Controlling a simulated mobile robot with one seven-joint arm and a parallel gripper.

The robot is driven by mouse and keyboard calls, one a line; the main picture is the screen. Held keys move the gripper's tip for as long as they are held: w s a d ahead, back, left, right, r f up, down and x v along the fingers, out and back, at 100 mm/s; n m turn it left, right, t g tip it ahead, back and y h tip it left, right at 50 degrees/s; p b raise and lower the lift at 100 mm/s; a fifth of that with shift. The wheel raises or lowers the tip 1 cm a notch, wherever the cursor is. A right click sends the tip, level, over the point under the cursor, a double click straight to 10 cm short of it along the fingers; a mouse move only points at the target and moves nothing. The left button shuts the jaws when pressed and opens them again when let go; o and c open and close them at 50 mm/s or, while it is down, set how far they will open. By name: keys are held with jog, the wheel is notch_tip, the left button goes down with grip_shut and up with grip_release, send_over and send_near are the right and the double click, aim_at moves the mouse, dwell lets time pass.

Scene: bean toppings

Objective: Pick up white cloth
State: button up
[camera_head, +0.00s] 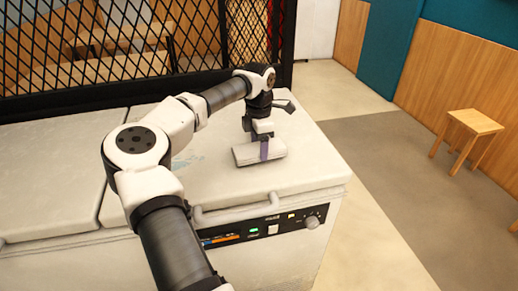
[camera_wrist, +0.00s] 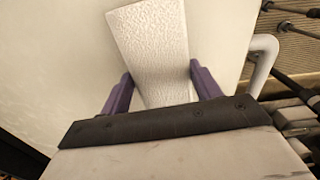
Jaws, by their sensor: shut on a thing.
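The white cloth (camera_head: 243,155) is a folded, textured block above or on the right part of a white chest-type appliance. In the wrist view the cloth (camera_wrist: 153,45) lies between two purple fingers. My gripper (camera_head: 264,149) points down over the cloth and is shut on it, with one purple finger showing on its near side. The same gripper (camera_wrist: 160,90) shows in the wrist view, with a finger along each side of the cloth. I cannot tell whether the cloth touches the lid.
The appliance lid (camera_head: 300,140) is mostly bare, with a handle (camera_head: 235,208) at its front edge and a control panel below. A black mesh partition (camera_head: 150,50) stands behind it. A wooden stool (camera_head: 470,125) is on the floor at right.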

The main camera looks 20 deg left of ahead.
notch_tip(320, 180, up, 19)
jog(key=b, duration=0.1)
jog(key=shift+f, duration=0.1)
jog(key=o, duration=0.4)
jog(key=shift+c, duration=1.4)
